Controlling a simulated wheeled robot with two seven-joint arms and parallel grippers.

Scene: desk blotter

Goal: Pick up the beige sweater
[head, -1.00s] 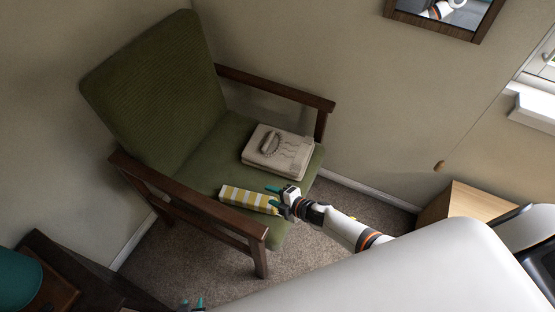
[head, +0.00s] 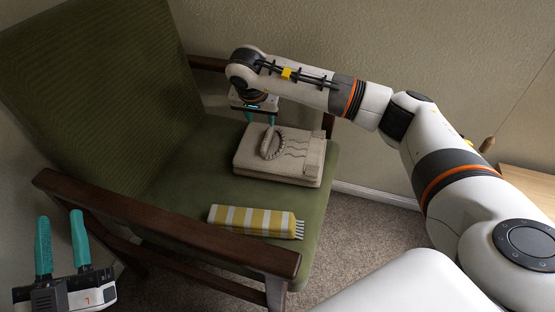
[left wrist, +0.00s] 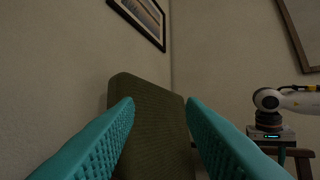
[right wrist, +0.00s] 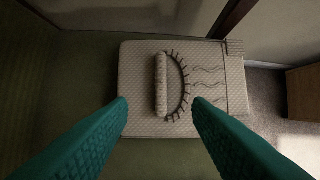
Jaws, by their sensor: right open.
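The beige sweater (head: 301,157) lies folded on the green chair seat, with a raised loop or roll on its top. It also fills the middle of the right wrist view (right wrist: 210,85). My right gripper (head: 271,122) points down over the sweater's far left part; its open fingers show on either side in the right wrist view, with the raised roll (right wrist: 161,85) ahead between them. Whether the tips touch the sweater is unclear.
The green armchair (head: 215,165) has wooden armrests; the near one (head: 165,222) lies between my left gripper and the seat. A yellow-and-white striped scarf-like cloth (head: 253,221) lies on the seat in front of the sweater. A light wooden surface (head: 530,185) stands at the right.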

